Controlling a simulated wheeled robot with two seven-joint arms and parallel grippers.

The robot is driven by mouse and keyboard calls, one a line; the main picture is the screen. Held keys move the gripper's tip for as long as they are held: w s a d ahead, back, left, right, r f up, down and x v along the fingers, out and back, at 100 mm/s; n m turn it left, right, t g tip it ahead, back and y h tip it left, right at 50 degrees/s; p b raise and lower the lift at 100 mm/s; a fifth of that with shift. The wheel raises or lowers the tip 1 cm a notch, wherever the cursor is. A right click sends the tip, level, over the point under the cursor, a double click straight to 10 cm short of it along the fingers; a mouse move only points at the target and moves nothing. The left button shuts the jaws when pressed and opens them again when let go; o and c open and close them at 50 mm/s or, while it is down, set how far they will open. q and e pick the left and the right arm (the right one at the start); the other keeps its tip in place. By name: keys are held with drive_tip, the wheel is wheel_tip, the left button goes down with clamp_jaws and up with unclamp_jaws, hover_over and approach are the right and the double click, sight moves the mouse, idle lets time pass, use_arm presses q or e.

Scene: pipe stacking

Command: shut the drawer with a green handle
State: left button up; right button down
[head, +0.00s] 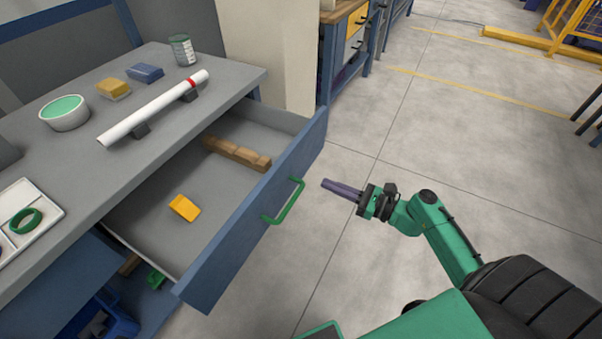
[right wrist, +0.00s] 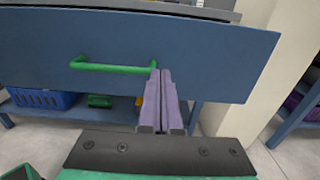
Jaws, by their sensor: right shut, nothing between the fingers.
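The blue drawer (head: 255,215) under the grey workbench stands pulled open. Its green handle (head: 284,202) is on the front panel, and the handle also shows in the right wrist view (right wrist: 112,67). Inside the drawer lie a yellow block (head: 185,208) and a brown wooden piece (head: 237,153). My right gripper (head: 326,184) is shut and empty, in front of the drawer's front panel and to the right of the handle in the head view. In the right wrist view its purple fingers (right wrist: 160,75) overlap the handle's right end; I cannot tell whether they touch it. My left gripper is not in view.
On the workbench top (head: 75,155) are a white pipe (head: 150,110) on dark supports, a green-filled bowl (head: 64,112), a can (head: 182,49), two sponge-like blocks and a white tray (head: 45,205) with a green ring. A blue crate (right wrist: 40,98) sits below.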

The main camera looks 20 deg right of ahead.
sight(292, 169)
drive_tip(key=x, duration=0.8)
drive_tip(key=shift+w, duration=0.2)
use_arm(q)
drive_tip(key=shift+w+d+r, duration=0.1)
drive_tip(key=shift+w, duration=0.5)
use_arm(e)
drive_tip(key=shift+w+a+f, duration=0.1)
drive_tip(key=shift+w+a, duration=0.1)
drive_tip(key=shift+w, duration=0.05)
